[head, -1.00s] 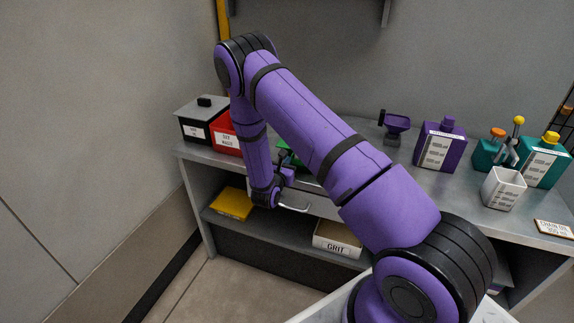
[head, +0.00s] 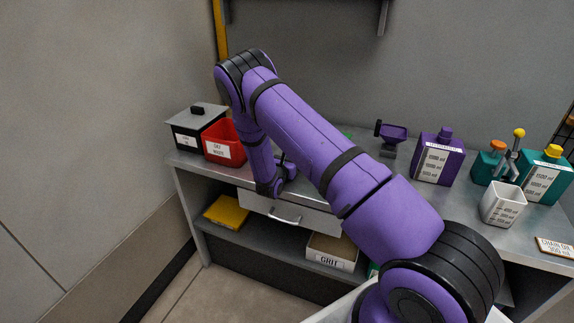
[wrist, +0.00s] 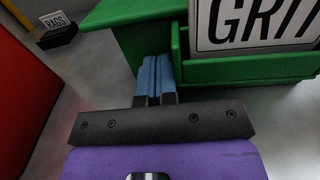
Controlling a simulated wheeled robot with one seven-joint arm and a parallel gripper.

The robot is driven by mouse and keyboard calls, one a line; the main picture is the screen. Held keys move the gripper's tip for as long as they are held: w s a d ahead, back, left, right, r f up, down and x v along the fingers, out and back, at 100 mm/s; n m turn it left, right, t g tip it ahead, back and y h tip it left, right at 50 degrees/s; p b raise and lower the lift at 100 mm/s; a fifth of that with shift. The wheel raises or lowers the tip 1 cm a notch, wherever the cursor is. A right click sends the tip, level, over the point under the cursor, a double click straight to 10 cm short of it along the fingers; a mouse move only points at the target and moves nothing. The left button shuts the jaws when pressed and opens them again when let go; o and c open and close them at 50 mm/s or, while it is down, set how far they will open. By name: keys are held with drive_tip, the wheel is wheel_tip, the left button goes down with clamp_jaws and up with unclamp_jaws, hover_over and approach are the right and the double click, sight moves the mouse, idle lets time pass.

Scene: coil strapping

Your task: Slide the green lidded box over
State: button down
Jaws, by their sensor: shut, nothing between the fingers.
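The green lidded box (wrist: 240,67) fills the upper right of the wrist view, with a white "GRIT" label (wrist: 255,22) in a holder on its side. In the head view my arm hides nearly all of it; only a sliver of green (head: 346,133) shows past the arm. My gripper (wrist: 154,60) is shut and empty. Its blue fingertips are together at the box's side, left of the label holder; I cannot tell whether they touch it. In the head view my gripper (head: 288,172) is low over the bench's front part.
A red bin (head: 223,143) and a grey-lidded black box (head: 188,138) stand left on the bench. A purple jug (head: 457,160), a white cup (head: 502,205) and teal containers stand right. A drawer (head: 313,219) and shelf with a grit tray lie below.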

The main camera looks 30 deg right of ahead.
drive_tip(key=x, duration=2)
drive_tip(key=shift+w+d, duration=0.25)
